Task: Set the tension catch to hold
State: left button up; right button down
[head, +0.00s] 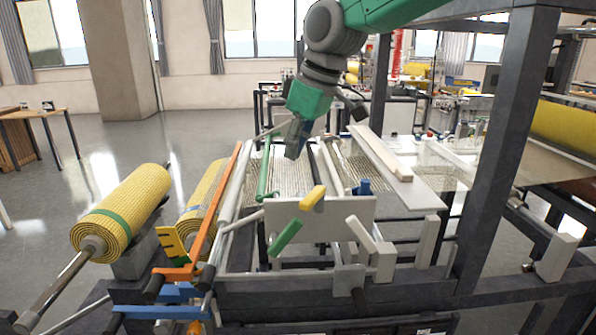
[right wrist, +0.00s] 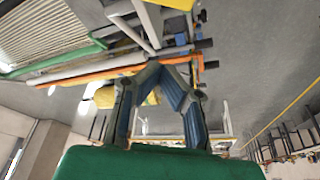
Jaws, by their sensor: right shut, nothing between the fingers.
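I cannot tell for certain which part is the tension catch. The candidates on the front of the machine are a yellow handle (head: 312,197), a green handle (head: 285,238) and a pale handle (head: 361,235), all tilted near a pale panel (head: 335,212). An orange bar (head: 215,208) slopes up left of them, and a thin green bar (head: 264,170) stands beside it. My right gripper (head: 296,140) points down above the mesh bed, apart from the handles. In the right wrist view its blue-grey fingers (right wrist: 164,66) are shut and empty. My left gripper is out of view.
A yellow angled piece (head: 172,245) and blue bars (head: 160,292) sit at the front left. A dark upright post (head: 503,150) rises on the right. Open floor (head: 60,185) lies at the far left.

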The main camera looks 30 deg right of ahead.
aim_at(313, 206)
notch_tip(313, 206, down, 9)
jog(key=shift+s+r, duration=0.2)
jog(key=shift+s, duration=0.2)
dwell(0.4)
